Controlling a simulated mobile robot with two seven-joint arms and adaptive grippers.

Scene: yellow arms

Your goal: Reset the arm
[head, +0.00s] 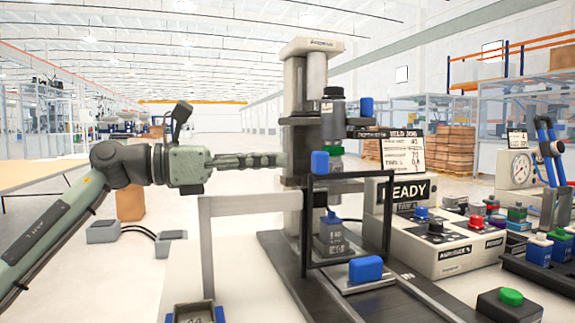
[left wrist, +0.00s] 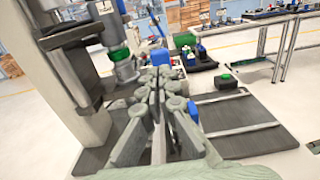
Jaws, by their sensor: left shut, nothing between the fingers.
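My left arm comes in from the left in the head view. Its gripper (head: 275,160) is shut and empty, held level and pointing right, with its tips near the grey column of the press-like machine (head: 295,115). I cannot tell whether the tips touch the column. The left wrist view shows the closed fingers (left wrist: 165,85) over the machine's dark base plate, with the machine's column on the left. My right gripper is not in view.
A grey guard frame (head: 205,245) stands below my left gripper. A control box marked READY (head: 445,250) with coloured buttons stands to the right. A green button box (head: 510,303) is at front right. A wooden table (head: 30,173) is at far left. Open floor lies behind.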

